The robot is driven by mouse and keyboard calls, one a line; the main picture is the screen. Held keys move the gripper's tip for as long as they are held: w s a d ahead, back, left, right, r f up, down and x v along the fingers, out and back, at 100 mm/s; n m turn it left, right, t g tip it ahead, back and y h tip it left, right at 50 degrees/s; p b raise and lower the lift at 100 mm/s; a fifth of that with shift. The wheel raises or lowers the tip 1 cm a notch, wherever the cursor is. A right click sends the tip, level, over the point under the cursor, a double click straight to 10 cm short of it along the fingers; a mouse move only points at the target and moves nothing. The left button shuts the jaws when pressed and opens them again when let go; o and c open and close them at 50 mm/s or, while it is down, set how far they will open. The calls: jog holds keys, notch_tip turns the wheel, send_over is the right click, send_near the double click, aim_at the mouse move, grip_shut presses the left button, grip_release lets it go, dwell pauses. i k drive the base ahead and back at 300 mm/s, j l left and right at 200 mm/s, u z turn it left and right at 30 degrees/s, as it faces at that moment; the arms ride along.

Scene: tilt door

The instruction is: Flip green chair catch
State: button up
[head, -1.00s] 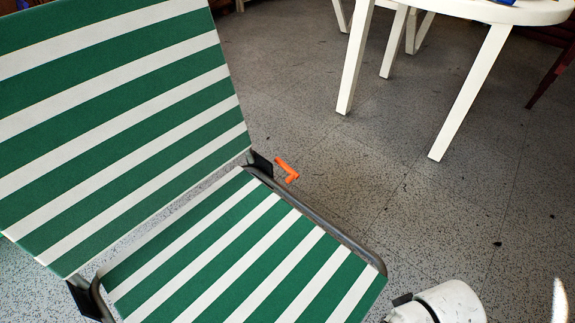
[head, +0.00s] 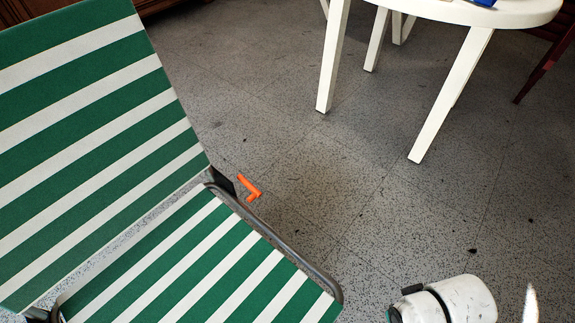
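A green and white striped chair (head: 90,120) fills the left side of the head view, with a tilted backrest and a flat seat (head: 215,265). An orange catch (head: 250,188) shows at the right side of the chair, close to the dark hinge bracket (head: 222,181) where backrest and seat meet. A white rounded part of my arm shows at the bottom right. My gripper is not visible in this view.
A white table (head: 490,12) with splayed legs (head: 449,95) stands at the top right, with a blue item (head: 485,3) on it. A dark red chair leg (head: 545,70) is at the right edge. The speckled floor (head: 370,230) between chair and table is clear.

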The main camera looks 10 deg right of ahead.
aim_at(256, 193)
jog(key=i+l+z, duration=0.2)
jog(key=l+z, duration=0.2)
jog(key=i+l+z, duration=0.2)
jog(key=z, duration=0.2)
jog(key=i+l+z, duration=0.2)
jog(key=z, duration=0.2)
jog(key=i+l+z, duration=0.15)
jog(key=i, duration=0.55)
jog(key=i+u, duration=0.25)
jog(key=u, duration=0.25)
jog(key=i+l+u, duration=0.15)
jog(key=u, duration=0.3)
jog(key=i+u, duration=0.15)
jog(key=u, duration=0.25)
jog(key=i+l+u, duration=0.1)
jog(key=u, duration=0.35)
jog(key=i+l+u, duration=0.15)
jog(key=u, duration=0.25)
jog(key=i+l+u, duration=0.1)
jog(key=u, duration=0.35)
jog(key=i+l+u, duration=0.1)
jog(key=l+u, duration=0.3)
jog(key=i+l+u, duration=0.1)
jog(key=l+u, duration=0.4)
jog(key=u, duration=0.2)
jog(key=i, duration=0.05)
